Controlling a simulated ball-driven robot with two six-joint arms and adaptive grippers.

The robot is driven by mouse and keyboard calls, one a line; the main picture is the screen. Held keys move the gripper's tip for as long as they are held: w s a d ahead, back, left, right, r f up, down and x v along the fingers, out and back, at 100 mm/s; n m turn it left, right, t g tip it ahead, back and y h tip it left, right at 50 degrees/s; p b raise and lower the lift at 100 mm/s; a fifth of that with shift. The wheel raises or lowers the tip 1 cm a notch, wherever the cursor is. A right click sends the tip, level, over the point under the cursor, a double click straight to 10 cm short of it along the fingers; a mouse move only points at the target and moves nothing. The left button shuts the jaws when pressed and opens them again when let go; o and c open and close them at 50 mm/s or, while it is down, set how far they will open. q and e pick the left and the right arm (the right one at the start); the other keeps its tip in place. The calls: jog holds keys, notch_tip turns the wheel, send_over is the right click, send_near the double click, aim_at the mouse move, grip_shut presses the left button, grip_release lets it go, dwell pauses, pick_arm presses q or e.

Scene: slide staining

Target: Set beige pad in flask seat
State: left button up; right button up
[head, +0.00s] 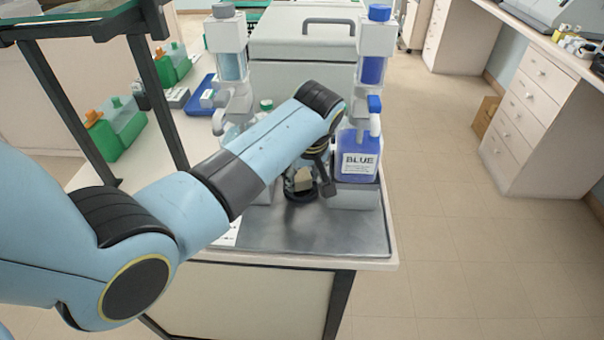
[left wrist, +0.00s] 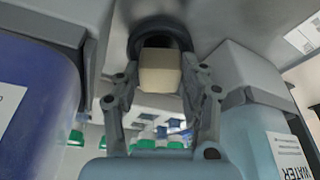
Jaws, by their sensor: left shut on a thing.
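The beige pad (left wrist: 160,78) is a small block between the two fingertips of my left gripper (left wrist: 162,88) in the left wrist view. My left gripper also shows in the head view (head: 304,180), reaching down between the two bottle stands. It is shut on the pad. The flask seat is a dark round ring (left wrist: 158,27) just beyond the pad in the left wrist view, and the pad covers part of it. In the head view the seat (head: 300,196) is partly hidden by my gripper. I cannot tell whether pad and seat touch. My right gripper is out of view.
The bottle labelled BLUE (head: 358,160) stands close on the right in the head view. The WATER bottle (left wrist: 250,140) stands on the other side in the left wrist view. A grey metal tray (head: 320,236) lies clear in front. A grey box (head: 303,45) stands behind.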

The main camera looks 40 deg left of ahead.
pick_arm(q)
jog(key=shift+f, duration=0.4)
jog(key=o, duration=1.1)
jog(key=shift+d+r, duration=0.1)
jog(key=shift+r, duration=0.15)
jog(key=v, duration=1.1)
jog(key=shift+r, duration=0.3)
jog(key=shift+s, duration=0.1)
